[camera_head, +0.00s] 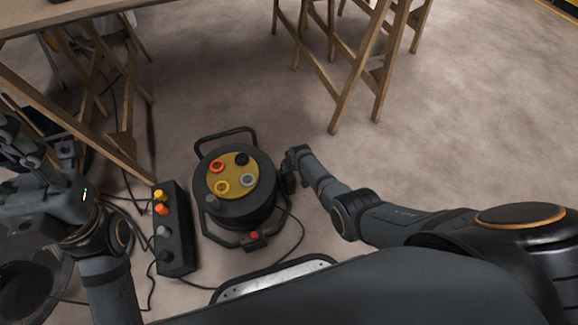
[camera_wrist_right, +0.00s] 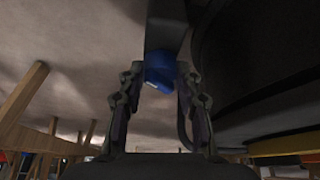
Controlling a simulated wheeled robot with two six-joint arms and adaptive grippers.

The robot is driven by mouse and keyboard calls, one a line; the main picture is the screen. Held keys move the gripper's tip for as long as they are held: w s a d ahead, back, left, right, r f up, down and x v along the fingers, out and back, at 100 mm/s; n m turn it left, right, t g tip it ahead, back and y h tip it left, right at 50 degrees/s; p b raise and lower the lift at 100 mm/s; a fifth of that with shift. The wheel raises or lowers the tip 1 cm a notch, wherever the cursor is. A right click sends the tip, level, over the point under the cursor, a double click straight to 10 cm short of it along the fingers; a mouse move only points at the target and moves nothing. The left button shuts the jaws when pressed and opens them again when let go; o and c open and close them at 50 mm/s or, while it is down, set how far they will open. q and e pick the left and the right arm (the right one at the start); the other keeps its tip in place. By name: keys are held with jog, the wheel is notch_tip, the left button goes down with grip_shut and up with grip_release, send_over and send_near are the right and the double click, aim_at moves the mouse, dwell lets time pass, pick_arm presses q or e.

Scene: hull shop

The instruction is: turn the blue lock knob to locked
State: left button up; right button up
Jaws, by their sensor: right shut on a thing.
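The blue lock knob (camera_wrist_right: 161,72) shows in the right wrist view, between the fingertips of my right gripper (camera_wrist_right: 160,80). The gripper is shut on it. A pale mark shows on the knob's lower edge; I cannot tell whether it stands at locked. In the head view the knob is hidden, and my right gripper (camera_head: 290,179) is at the right side of the black cable reel (camera_head: 240,212). The reel has a yellow face with several coloured sockets. My left gripper (camera_head: 42,152) is at the far left, away from the reel, with its fingers apart and empty.
A black box (camera_head: 178,245) with yellow, orange and grey knobs stands left of the reel. Cables lie on the floor around both. A table with wooden trestle legs (camera_head: 75,118) is at the upper left, more trestles (camera_head: 350,85) behind. The floor to the right is clear.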

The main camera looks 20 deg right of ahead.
jog(key=shift+m+h, duration=0.3)
jog(key=shift+m, duration=0.4)
jog(key=o, duration=1.1)
jog(key=shift+o, duration=0.2)
jog(key=v, duration=1.2)
